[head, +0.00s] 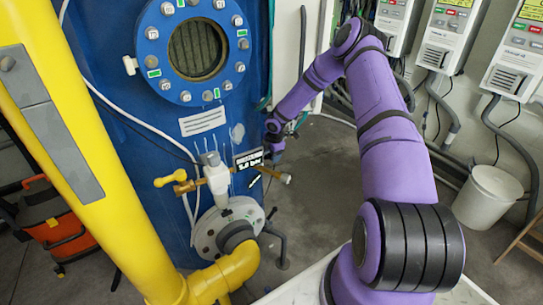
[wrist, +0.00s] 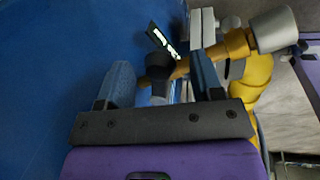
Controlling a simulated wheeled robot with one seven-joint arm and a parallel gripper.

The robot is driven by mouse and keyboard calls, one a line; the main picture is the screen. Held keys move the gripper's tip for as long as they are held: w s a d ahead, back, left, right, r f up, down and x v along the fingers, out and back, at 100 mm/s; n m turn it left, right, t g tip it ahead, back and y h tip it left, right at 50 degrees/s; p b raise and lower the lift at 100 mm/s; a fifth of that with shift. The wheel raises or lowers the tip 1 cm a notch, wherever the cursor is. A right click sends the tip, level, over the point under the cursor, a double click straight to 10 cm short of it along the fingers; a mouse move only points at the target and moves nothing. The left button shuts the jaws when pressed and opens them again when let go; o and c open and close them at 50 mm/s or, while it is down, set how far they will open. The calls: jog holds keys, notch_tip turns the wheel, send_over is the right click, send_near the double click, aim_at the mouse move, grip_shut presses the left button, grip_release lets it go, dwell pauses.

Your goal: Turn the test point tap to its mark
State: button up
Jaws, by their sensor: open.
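The test point tap is a brass fitting (head: 270,174) on the front of the blue vessel, low in the head view, with a black tag (head: 250,158) bearing white writing just above it. In the wrist view the brass pipe (wrist: 180,68) runs to a grey end cap (wrist: 272,29), and a dark knob-like part (wrist: 159,70) sits on it. My gripper (wrist: 164,72) is open, its two blue fingers on either side of that dark part. I cannot tell whether either finger touches it. In the head view my gripper (head: 274,146) is small, just above the tap. The tap's mark cannot be made out.
A yellow handle (head: 171,178) and white fitting (head: 214,172) stand left of the tap. A round flange (head: 208,236) with yellow pipe (head: 228,271) is below. A bolted round window (head: 197,48) is above. Open floor (head: 325,190) lies to the right, with a white bucket (head: 487,198) beyond.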

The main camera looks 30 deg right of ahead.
jog(key=shift+w+f, duration=0.15)
jog(key=shift+f, duration=0.4)
grip_shut()
jog(key=shift+s+a+m+g+h, duration=0.25)
jog(key=shift+s+a+m, duration=0.4)
jog(key=shift+m, duration=1)
jog(key=shift+s+a+m+h, duration=0.35)
jog(key=shift+s+a+m, duration=0.25)
jog(key=shift+m, duration=1.1)
jog(key=shift+s+a+m+g+h, duration=0.15)
jog(key=shift+s+a+m+h, duration=0.45)
jog(key=shift+m, duration=1.05)
jog(key=shift+s+d+y, duration=0.1)
jog(key=shift+s+y, duration=0.1)
jog(key=shift+y, duration=0.1)
